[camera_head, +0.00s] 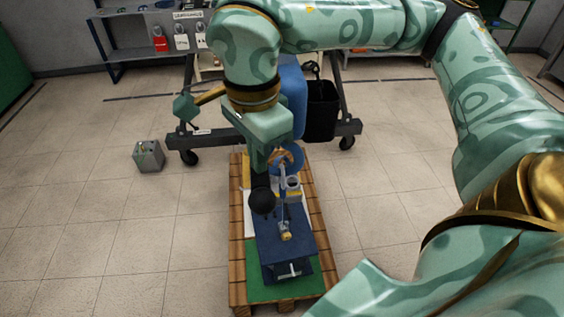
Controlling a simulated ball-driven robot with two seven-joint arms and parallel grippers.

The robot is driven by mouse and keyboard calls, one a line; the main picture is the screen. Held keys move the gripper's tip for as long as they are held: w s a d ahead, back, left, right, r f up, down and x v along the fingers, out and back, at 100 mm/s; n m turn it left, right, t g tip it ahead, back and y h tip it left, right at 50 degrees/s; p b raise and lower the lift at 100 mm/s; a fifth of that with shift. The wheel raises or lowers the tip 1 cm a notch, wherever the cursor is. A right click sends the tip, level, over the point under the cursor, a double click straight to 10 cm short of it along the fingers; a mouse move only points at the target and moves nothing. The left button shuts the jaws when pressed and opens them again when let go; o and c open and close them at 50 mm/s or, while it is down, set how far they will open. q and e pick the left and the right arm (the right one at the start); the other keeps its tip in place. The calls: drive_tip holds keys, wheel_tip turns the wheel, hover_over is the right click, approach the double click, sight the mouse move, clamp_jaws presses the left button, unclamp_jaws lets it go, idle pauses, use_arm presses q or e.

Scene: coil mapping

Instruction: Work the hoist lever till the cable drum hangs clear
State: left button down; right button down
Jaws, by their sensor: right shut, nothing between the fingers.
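My right gripper (258,160) is shut and empty, pointing down over the far left part of the wooden pallet (236,270). Just below it in the picture is a dark bar with a round black end (262,202), perhaps the hoist lever; I cannot tell whether the gripper touches it. A blue, rounded body (293,95) shows beside my wrist, partly hidden. A hook-like grey fitting (283,176) and a blue ring with orange inside (294,157) are over the pallet. A dark blue unit (283,245) is on the pallet; I cannot tell which part is the cable drum. My left gripper is out of view.
A wheeled dark frame (226,136) stands behind the pallet, with a black bin-like container (322,105) at it. Shelving (128,40) lines the back.

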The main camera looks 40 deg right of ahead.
wheel_tip(320, 180, up, 10)
drive_tip(key=w+d+p, duration=0.1)
drive_tip(key=p, duration=0.7)
drive_tip(key=shift+w+p, duration=0.35)
drive_tip(key=shift+w, duration=0.05)
